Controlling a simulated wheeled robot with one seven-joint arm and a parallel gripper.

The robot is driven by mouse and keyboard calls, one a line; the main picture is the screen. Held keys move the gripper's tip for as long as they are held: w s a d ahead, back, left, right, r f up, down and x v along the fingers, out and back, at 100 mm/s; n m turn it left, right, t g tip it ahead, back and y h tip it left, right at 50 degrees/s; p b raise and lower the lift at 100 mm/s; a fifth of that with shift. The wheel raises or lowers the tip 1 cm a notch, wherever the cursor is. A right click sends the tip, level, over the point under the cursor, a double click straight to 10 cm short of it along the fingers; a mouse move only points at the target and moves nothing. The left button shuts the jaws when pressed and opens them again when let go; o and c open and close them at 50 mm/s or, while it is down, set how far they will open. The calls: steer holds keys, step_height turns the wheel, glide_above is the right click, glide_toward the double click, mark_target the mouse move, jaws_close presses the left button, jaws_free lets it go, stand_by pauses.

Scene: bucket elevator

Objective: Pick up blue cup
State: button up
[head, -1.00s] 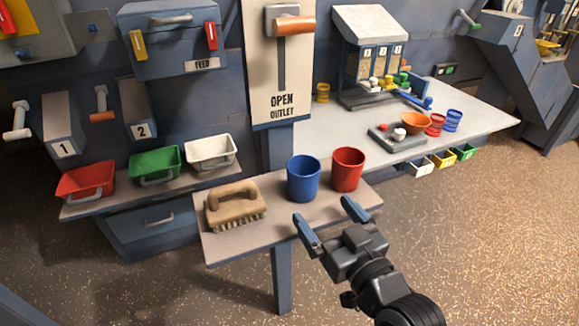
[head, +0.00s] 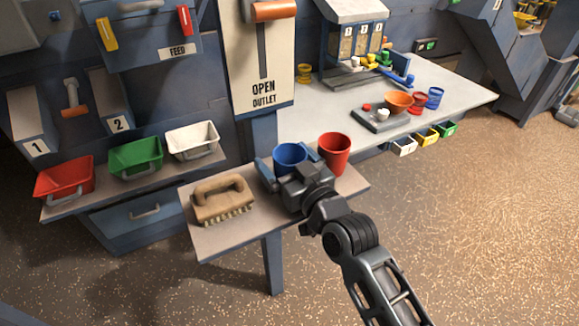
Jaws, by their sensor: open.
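The blue cup (head: 290,156) stands upright on the small shelf table (head: 247,233). My gripper (head: 292,168) is open at the cup, with its left finger beside the cup's left side and its right finger toward the gap before the red cup. The gripper body hides the lower part of the blue cup, so I cannot tell whether the fingers touch it. The red cup (head: 334,152) stands upright just right of the blue cup.
A wooden brush (head: 222,198) lies left of the gripper on the same shelf. Red (head: 64,179), green (head: 136,156) and white (head: 192,139) bins stand further left. The outlet lever panel (head: 262,70) rises behind. A worktable (head: 440,97) with a tray and small bowls is at the back right.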

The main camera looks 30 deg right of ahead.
steer(key=c, duration=1)
steer(key=shift+c, duration=0.2)
steer(key=shift+r, duration=0.1)
